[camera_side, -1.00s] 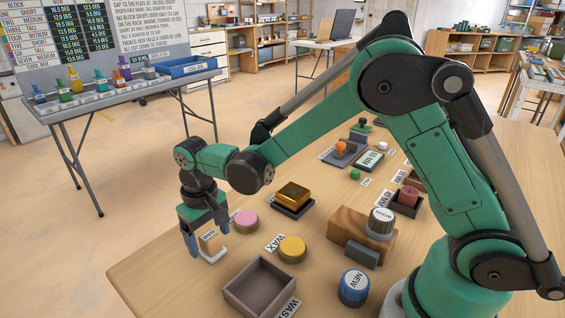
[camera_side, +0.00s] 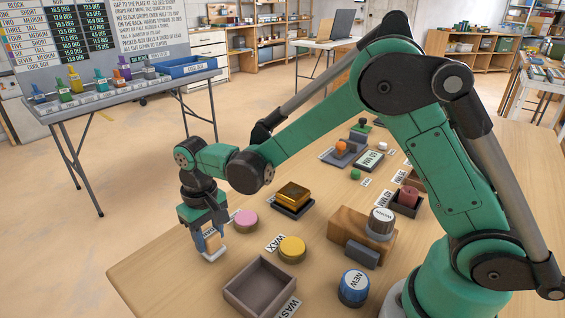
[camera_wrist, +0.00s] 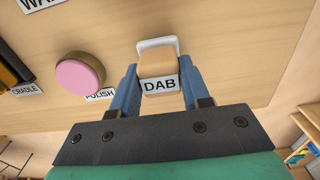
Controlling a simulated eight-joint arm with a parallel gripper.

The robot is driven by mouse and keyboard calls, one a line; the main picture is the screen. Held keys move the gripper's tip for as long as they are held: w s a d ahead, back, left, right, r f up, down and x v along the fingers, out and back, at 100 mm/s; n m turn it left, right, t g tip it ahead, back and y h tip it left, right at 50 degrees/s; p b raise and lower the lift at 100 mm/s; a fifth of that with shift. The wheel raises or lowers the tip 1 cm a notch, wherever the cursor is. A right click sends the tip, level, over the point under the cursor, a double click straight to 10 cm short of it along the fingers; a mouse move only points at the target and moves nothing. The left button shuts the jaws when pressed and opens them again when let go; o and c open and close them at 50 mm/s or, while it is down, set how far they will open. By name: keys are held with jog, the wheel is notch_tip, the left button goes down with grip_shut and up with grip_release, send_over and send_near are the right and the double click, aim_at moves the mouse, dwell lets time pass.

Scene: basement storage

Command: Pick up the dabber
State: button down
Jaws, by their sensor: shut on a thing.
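The dabber (camera_wrist: 158,64) is a small tan block with a white base and a label reading DAB. In the side view the dabber (camera_side: 212,243) stands near the table's left edge. My gripper (camera_side: 211,234) points down over it, with its blue fingers closed against the dabber's two sides. In the wrist view my gripper (camera_wrist: 158,84) has one finger on each side of the block. The white base appears to rest on the table; I cannot see a gap under it.
A pink round pad (camera_side: 244,221) stands close to the right of the gripper, by a POLISH label (camera_wrist: 100,94). A yellow round pad (camera_side: 292,249), a gold block (camera_side: 293,194) and an open empty tray (camera_side: 260,287) are further right. Bare wood lies in front of the dabber.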

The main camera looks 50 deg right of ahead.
aim_at(209, 233)
notch_tip(209, 233, up, 19)
jog(key=shift+r, duration=0.2)
dwell(0.3)
jog(key=c, duration=1.2)
grip_release()
jog(key=shift+c, duration=0.2)
grip_shut()
jog(key=shift+w+d+f, duration=0.1)
jog(key=shift+d+f, duration=1.5)
jog(key=shift+f, duration=1.2)
jog(key=shift+w+d+f, duration=0.1)
jog(key=shift+d+f, duration=1.45)
jog(key=shift+f, duration=1.3)
jog(key=shift+d+f, duration=1.6)
jog(key=shift+f, duration=1.2)
